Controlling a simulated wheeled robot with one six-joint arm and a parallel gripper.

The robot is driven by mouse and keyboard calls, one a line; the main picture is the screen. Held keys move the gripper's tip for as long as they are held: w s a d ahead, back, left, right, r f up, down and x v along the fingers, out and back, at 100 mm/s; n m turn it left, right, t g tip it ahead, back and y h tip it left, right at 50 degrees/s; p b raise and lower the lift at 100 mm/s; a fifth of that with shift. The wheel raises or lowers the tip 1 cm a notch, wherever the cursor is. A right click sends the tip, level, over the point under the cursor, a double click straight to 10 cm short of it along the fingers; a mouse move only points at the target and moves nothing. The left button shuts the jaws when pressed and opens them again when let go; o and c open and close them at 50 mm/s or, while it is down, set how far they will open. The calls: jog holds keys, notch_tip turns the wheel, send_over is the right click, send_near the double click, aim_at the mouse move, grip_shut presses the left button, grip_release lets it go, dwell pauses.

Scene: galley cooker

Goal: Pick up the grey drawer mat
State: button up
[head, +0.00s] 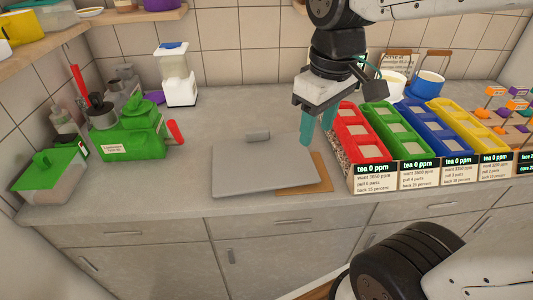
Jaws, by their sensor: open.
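A flat grey slab (262,170), which looks like the grey drawer mat, lies on the counter in the middle of the head view. A small grey block or handle (258,135) shows at its back edge; I cannot tell whether it is part of the mat. A tan board (319,174) shows from under the mat's right side. My gripper (317,138) points down with its two teal fingers apart and nothing visible between them. It appears near the mat's back right corner, left of the red bin; its height above the counter is hard to judge.
Red (360,130), green (396,130), blue (434,130) and yellow (474,128) bins stand close on the right. A green machine (125,130) stands at the left and a white appliance (177,78) at the back. The counter left of the mat is clear.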

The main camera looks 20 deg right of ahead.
jog(key=w+f+n, duration=0.2)
jog(key=w+n, duration=0.4)
jog(key=w, duration=0.7)
jog(key=n+g, duration=0.1)
jog(key=n, duration=0.4)
send_over(257, 129)
jog(key=s+d, duration=0.1)
notch_tip(257, 129, down, 5)
jog(key=shift+f, duration=0.15)
jog(key=f, duration=0.5)
jog(key=w+a+f, duration=0.1)
jog(key=f, duration=0.1)
jog(key=shift+f, duration=0.7)
jog(key=shift+c, duration=0.4)
grip_shut()
